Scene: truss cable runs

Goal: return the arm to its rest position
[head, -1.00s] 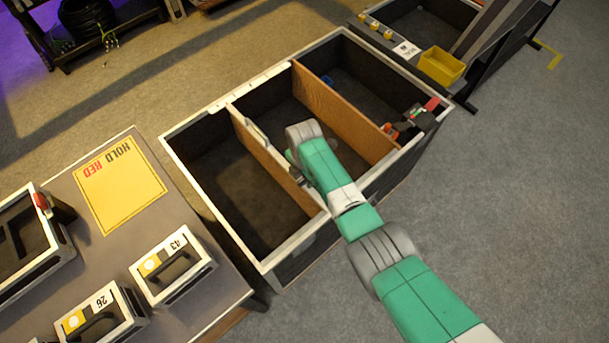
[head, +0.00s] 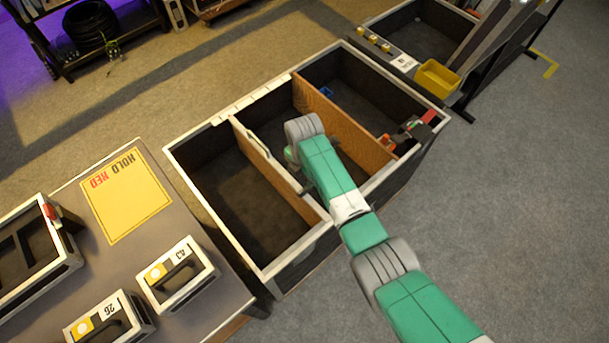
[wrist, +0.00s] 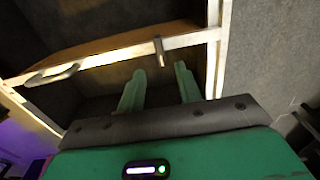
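My arm (head: 330,170) reaches from the lower right over a large open crate (head: 216,243) with wooden dividers. Its wrist end is over the middle compartment, by the left divider (head: 270,168). In the head view my gripper is mostly hidden behind the wrist. In the wrist view my gripper (wrist: 160,69) has its two green fingers apart, with nothing between them. The fingers show just below a pale crate edge with a small metal piece (wrist: 159,52) on it.
A table (head: 200,313) at left holds a yellow hold sheet (head: 126,197), labelled boxes (head: 176,275) and a tray (head: 77,256). Small red and dark parts (head: 412,131) sit at the crate's right end. A yellow bin (head: 437,77) stands beyond. Open floor (head: 530,220) lies at right.

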